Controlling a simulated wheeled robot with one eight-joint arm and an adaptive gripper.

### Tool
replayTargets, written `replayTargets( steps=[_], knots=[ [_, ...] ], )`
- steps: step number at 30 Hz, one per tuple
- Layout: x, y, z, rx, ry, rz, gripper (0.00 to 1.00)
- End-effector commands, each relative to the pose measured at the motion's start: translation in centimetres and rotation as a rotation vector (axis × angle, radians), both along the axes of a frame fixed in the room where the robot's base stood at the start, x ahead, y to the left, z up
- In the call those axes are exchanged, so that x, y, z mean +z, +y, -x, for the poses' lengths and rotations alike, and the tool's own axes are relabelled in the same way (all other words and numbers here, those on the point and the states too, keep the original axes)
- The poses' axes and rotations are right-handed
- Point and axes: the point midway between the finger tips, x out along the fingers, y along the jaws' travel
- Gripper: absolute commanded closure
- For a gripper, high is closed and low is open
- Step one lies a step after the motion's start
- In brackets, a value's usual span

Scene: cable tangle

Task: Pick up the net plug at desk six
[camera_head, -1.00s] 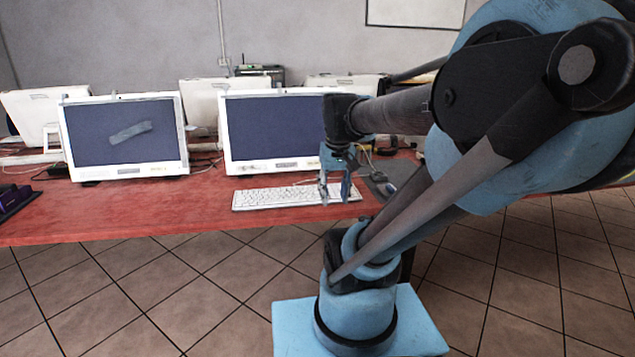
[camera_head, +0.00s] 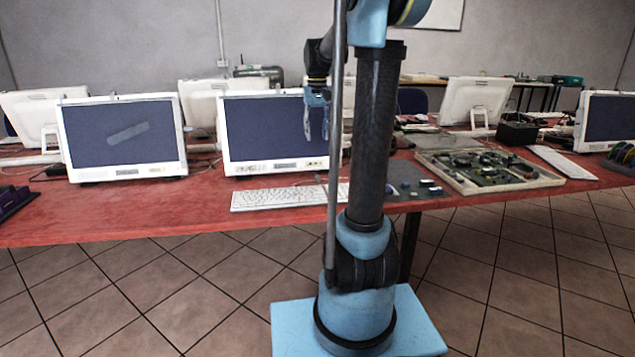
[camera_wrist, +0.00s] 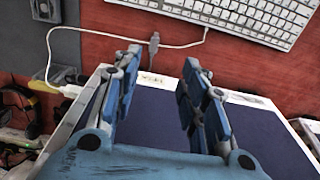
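My gripper (camera_head: 316,122) is raised in front of the second monitor (camera_head: 270,130) in the head view. In the wrist view its blue fingers (camera_wrist: 163,64) stand apart with nothing between them, above the screen's edge. A white cable (camera_wrist: 110,34) runs over the red desk there. A white connector with a yellow part (camera_wrist: 58,88) lies at the left, and a small grey plug (camera_wrist: 154,42) lies beyond the fingertips. I cannot tell which of these, if any, is the net plug.
A white keyboard (camera_head: 285,196) lies on the red desk (camera_head: 130,215). A tray of loose parts (camera_head: 485,172) stands to the right, with small blue items (camera_head: 428,184) beside it. My arm hides part of the desk.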

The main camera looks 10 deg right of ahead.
Motion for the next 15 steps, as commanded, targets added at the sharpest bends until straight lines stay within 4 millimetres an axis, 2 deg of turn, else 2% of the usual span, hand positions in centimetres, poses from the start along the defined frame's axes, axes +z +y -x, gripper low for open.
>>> replayTargets(
  steps=[3, 6, 11, 15],
  knots=[
    [0.1, 0.0, -2.0, -0.001, 0.01, 0.0, 0.61],
    [0.1, 0.0, -2.8, -0.002, 0.014, 0.0, 0.61],
    [-0.9, 0.0, -3.1, -0.002, 0.015, 0.0, 0.61],
    [-3.1, 0.0, -3.1, -0.002, 0.015, 0.0, 0.61]
  ],
)
